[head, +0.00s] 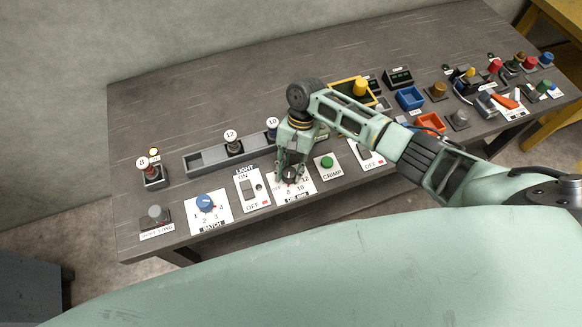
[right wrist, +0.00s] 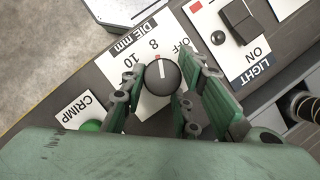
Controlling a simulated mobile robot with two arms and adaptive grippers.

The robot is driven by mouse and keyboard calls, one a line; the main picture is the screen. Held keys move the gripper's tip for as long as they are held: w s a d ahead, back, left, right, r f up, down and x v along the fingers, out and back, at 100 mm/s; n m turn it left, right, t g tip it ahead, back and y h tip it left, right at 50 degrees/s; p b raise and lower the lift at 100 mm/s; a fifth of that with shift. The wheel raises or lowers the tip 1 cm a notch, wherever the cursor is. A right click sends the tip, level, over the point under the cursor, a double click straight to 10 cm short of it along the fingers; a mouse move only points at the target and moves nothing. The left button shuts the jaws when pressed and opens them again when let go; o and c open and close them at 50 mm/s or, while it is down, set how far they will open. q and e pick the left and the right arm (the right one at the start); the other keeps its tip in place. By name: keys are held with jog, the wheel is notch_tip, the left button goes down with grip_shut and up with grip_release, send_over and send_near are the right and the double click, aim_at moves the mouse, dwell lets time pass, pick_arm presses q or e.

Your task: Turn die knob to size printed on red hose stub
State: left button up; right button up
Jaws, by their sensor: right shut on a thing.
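The die knob (right wrist: 162,78) is dark and round, on a white panel marked DIE mm with OFF, 8 and 10 visible. Its white line points at or close to the 8 in the right wrist view. My right gripper (right wrist: 161,86) is shut on the knob, a finger on each side. The red hose stub (head: 151,169) stands in a dark holder at the left, under a round tag reading 8. My left gripper is not in view.
Stubs tagged 12 (head: 233,146) and 10 (head: 272,132) stand in a grey rack behind the panels. A blue knob (head: 205,203) and the light switch (head: 248,189) are left of the die panel; the green crimp button (head: 327,162) is right of it.

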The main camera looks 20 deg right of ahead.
jog(key=shift+s+d+f+n, duration=0.15)
jog(key=shift+s+f+n, duration=0.15)
jog(key=shift+n, duration=0.2)
jog(key=o, duration=1)
jog(key=shift+r, duration=0.1)
jog(key=shift+o, duration=0.2)
jog(key=shift+r, duration=0.1)
jog(key=shift+w, duration=0.15)
jog(key=shift+w+r, duration=0.1)
jog(key=shift+r, duration=0.2)
jog(key=v, duration=1.1)
jog(key=shift+r, duration=0.15)
jog(key=shift+w, duration=0.15)
